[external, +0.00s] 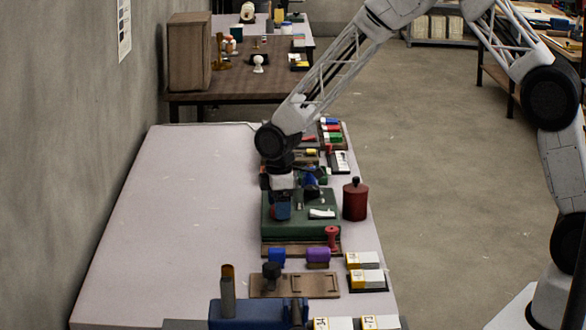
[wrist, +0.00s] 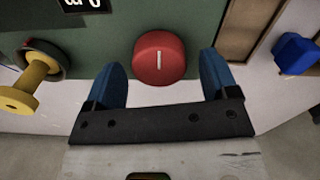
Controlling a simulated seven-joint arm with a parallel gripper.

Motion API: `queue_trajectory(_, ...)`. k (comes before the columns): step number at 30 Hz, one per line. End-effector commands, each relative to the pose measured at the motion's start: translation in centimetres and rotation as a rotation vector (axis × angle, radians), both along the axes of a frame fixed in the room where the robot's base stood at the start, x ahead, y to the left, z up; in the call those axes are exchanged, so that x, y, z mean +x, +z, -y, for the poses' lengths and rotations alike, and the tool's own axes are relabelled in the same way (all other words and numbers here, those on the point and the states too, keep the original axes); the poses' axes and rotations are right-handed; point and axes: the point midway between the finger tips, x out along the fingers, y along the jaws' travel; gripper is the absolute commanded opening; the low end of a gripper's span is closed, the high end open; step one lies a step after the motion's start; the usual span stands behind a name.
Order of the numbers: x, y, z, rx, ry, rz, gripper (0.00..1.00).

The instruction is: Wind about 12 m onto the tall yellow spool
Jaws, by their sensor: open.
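A yellow spool (wrist: 32,80) shows at the left of the wrist view, mounted at the side of a green housing (wrist: 210,22). One end of it is dark. I cannot make out the spool in the external view, or whether any line is on it. A round red knob (wrist: 159,57) with a white mark sits on the housing's face. My gripper (wrist: 161,75) is open, its two blue fingers on either side of the knob; I cannot tell whether they touch it. In the external view my gripper (external: 281,208) is low at the green housing (external: 323,228).
A black display (wrist: 85,4) with white characters is cut off at the wrist view's top. A dark red canister (external: 355,200) stands right of the housing. Blue and purple pieces (external: 318,257) and yellow-white boxes (external: 365,280) lie nearer. The table's left half (external: 180,220) is clear.

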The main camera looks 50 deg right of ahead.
Motion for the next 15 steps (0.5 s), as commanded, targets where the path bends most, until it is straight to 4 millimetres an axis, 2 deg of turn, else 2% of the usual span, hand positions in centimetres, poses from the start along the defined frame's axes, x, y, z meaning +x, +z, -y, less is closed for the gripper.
queue_trajectory(12, 0.0, -0.66, 0.0, 0.0, 0.0, 0.001, 0.8)
queue_trajectory(13, 0.0, -0.66, 0.0, 0.0, 0.0, 0.001, 0.78)
queue_trajectory(15, 0.0, -0.65, 0.0, 0.0, 0.0, 0.001, 0.68)
